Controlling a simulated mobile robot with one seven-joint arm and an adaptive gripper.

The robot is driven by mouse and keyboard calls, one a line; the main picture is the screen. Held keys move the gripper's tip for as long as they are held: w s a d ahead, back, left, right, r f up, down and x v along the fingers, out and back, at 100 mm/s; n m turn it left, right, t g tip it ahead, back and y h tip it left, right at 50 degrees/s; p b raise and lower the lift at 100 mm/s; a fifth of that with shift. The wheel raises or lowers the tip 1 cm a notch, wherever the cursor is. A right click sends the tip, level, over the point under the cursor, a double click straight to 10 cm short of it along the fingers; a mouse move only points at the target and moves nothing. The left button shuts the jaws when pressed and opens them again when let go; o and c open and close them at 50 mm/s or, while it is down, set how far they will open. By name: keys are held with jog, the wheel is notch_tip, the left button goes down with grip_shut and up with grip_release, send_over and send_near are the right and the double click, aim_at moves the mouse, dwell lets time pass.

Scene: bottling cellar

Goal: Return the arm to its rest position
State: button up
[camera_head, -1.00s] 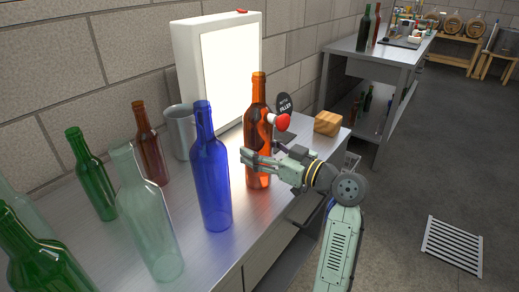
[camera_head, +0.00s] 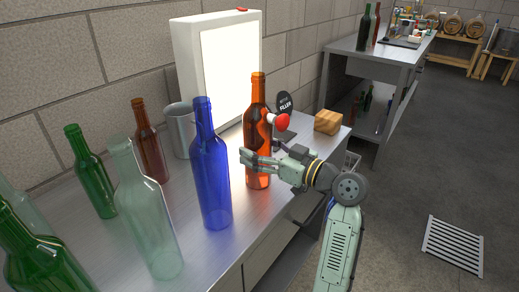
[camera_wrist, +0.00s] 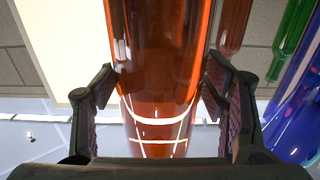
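My gripper (camera_head: 245,162) is at the orange bottle (camera_head: 257,115), which stands upright on the metal counter in front of the lit white panel. In the head view the fingers reach across the lower half of the bottle. In the wrist view the orange bottle (camera_wrist: 158,60) fills the middle, between the two dark fingers of my gripper (camera_wrist: 158,95). The fingers are spread, one on each side of the glass, with a gap showing on the left. Whether the right finger touches the bottle I cannot tell. My arm is stretched out over the counter's front edge.
A blue bottle (camera_head: 212,180) stands close to the left of my gripper. Clear, green and brown bottles stand further left on the counter (camera_head: 190,258). A metal pot (camera_head: 180,132), lit panel (camera_head: 186,75), red knob (camera_head: 282,122), black sign (camera_head: 289,101) and wooden block (camera_head: 328,122) are nearby. Floor at right is open.

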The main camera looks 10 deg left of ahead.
jog(key=o, duration=0.3)
jog(key=shift+f, duration=0.15)
jog(key=shift+f, duration=0.15)
jog(key=shift+b+v, duration=1.4)
jog(key=shift+v, duration=5.15)
